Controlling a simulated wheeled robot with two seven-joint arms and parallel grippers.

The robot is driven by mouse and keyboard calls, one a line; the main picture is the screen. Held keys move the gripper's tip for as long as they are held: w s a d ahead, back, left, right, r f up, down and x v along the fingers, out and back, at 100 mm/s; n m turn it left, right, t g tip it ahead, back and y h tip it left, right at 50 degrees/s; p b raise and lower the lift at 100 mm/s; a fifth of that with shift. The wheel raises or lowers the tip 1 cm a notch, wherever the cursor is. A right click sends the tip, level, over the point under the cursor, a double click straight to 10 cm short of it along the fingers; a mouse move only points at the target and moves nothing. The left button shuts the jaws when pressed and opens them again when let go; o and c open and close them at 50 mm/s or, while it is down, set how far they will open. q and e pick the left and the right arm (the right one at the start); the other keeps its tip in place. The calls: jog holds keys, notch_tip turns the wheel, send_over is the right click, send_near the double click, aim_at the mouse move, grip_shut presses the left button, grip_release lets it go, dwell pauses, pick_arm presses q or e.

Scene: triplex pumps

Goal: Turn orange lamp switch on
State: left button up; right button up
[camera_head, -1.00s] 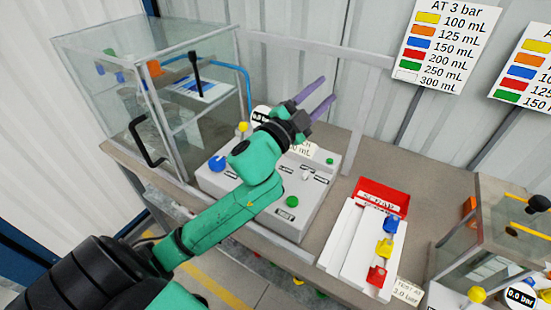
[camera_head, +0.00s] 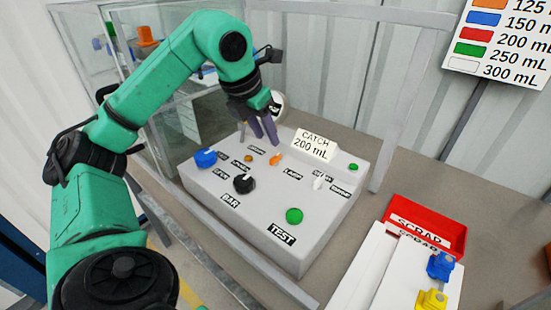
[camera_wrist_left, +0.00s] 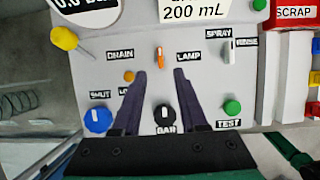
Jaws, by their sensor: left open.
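The orange lamp switch (camera_head: 276,159) is a small lever on the grey control box (camera_head: 300,258), left of the LAMP label. It also shows in the left wrist view (camera_wrist_left: 160,57), upright and just beyond the fingertips, roughly centred between them. My left gripper (camera_head: 264,143) points down at the box with its two purple fingers apart and empty. The fingertips are close to the switch, behind and left of it in the head view. In the left wrist view the gripper (camera_wrist_left: 159,72) shows a clear gap between the fingers. My right gripper is not in view.
A blue knob (camera_head: 205,158), a black knob (camera_head: 244,184), a green TEST button (camera_head: 294,216) and a white switch (camera_head: 318,183) share the box. A CATCH 200 mL sign (camera_head: 314,145) stands behind. A red SCRAP bin (camera_head: 430,222) is to the right.

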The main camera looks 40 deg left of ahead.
aim_at(276, 156)
pick_arm(q)
jog(key=x, duration=0.8)
jog(key=shift+w+f, duration=0.1)
jog(key=shift+w, duration=0.05)
grip_shut()
jog(key=shift+m+b, duration=0.3)
jog(key=shift+m+h, duration=0.7)
jog(key=shift+m, duration=0.5)
jog(key=m+h, duration=0.1)
jog(key=m, duration=0.1)
jog(key=shift+a+m+p, duration=0.1)
jog(key=shift+m+p, duration=0.2)
jog(key=shift+m, duration=0.1)
jog(key=m+p, duration=0.1)
jog(key=m+g, duration=0.1)
jog(key=m+h+p, duration=0.1)
jog(key=m, duration=0.1)
jog(key=shift+w+r+p, duration=0.1)
jog(key=shift+r+p, duration=0.2)
jog(key=shift+p, duration=0.05)
jog(key=shift+f+m+g+h+p, duration=0.15)
jog(key=shift+m+g+h+p, duration=0.3)
jog(key=shift+m+p, duration=0.5)
jog(key=shift+m, duration=0.25)
